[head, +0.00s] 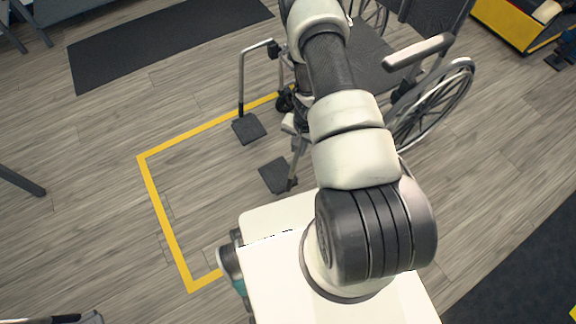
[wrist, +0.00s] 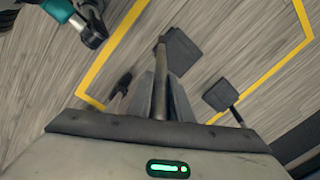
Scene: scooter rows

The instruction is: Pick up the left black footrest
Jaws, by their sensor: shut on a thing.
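The wheelchair has two black footrest plates on grey bars. The left footrest (head: 275,176) is the plate nearer my base in the head view; its bar runs up toward my gripper. In the wrist view this footrest (wrist: 180,50) lies just beyond my fingertips. My gripper (wrist: 161,85) is shut on its bar, with one finger on each side. The other footrest (head: 249,128) is farther off in the head view and shows at right in the wrist view (wrist: 220,95). My arm hides the upper bar and part of the wheelchair; I cannot tell if the held footrest is detached.
The wheelchair (head: 432,100) stands behind my arm. A yellow floor line (head: 165,215) marks a bay around the footrests. A yellow and black unit (head: 515,25) stands at the top right.

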